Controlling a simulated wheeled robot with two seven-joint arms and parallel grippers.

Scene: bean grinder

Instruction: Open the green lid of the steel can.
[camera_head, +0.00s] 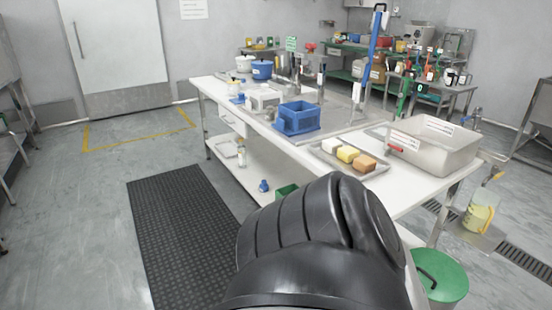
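A round green lid (444,272) shows at the lower right, beside the near end of the white table. A large black ribbed part, which looks like my own arm, fills the lower middle and covers the area left of the lid. Neither of my grippers is in view.
The long white table (222,92) holds a blue crate (297,118), a tray with colored blocks (349,156) and a large grey bin (434,146). A yellow jug (480,216) hangs or stands right of the lid. A black mat (180,225) and open floor lie left.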

